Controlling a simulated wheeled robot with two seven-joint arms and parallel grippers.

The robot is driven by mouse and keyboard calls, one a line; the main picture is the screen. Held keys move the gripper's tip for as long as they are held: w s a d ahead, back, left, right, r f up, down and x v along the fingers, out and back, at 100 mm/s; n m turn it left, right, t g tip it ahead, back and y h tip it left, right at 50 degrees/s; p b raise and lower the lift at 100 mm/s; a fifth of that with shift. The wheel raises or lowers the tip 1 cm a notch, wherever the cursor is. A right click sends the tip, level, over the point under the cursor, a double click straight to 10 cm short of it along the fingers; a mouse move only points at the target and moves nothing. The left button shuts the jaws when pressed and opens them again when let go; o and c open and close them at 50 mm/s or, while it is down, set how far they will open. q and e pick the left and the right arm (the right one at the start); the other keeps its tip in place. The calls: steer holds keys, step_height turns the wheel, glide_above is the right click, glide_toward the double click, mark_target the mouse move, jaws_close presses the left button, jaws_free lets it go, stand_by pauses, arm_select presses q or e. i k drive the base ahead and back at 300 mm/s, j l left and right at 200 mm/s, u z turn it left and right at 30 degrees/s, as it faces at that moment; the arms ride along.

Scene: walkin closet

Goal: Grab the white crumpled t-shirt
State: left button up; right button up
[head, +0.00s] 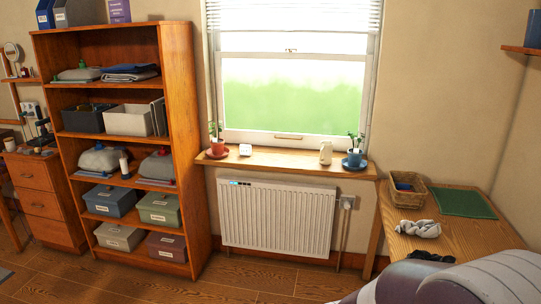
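A small white crumpled cloth (419,228), which looks like the t-shirt, lies on the wooden desk (462,238) at the right. Nothing is seen touching the white cloth.
A wicker basket (408,199) and green mat (463,203) are on the desk. A radiator (276,218) and shelf unit (178,130) stand left. Wooden floor (240,280) shows in front.

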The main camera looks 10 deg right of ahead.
mark_target(428, 229)
steer(key=i+l+z, duration=0.1)
steer(key=i+z, duration=0.15)
steer(key=i, duration=0.3)
steer(key=i+z, duration=0.25)
steer(key=i, duration=0.35)
steer(key=i+j+z, duration=0.25)
steer(key=i, duration=0.3)
steer(key=i+j+z, duration=0.25)
steer(key=i, duration=0.3)
steer(key=i+z, duration=0.2)
steer(key=z, duration=0.25)
steer(key=i+z, duration=0.2)
steer(key=z, duration=0.25)
steer(key=i+j+z, duration=0.1)
steer(key=z, duration=0.35)
steer(key=i+j+z, duration=0.25)
steer(key=z, duration=0.2)
steer(key=i+j+z, duration=0.2)
steer(key=z, duration=0.2)
steer(key=i+j+z, duration=0.1)
steer(key=z, duration=0.25)
steer(key=i+j+z, duration=0.2)
steer(key=z, duration=0.15)
steer(key=i+j+z, duration=0.1)
steer(key=z, duration=0.25)
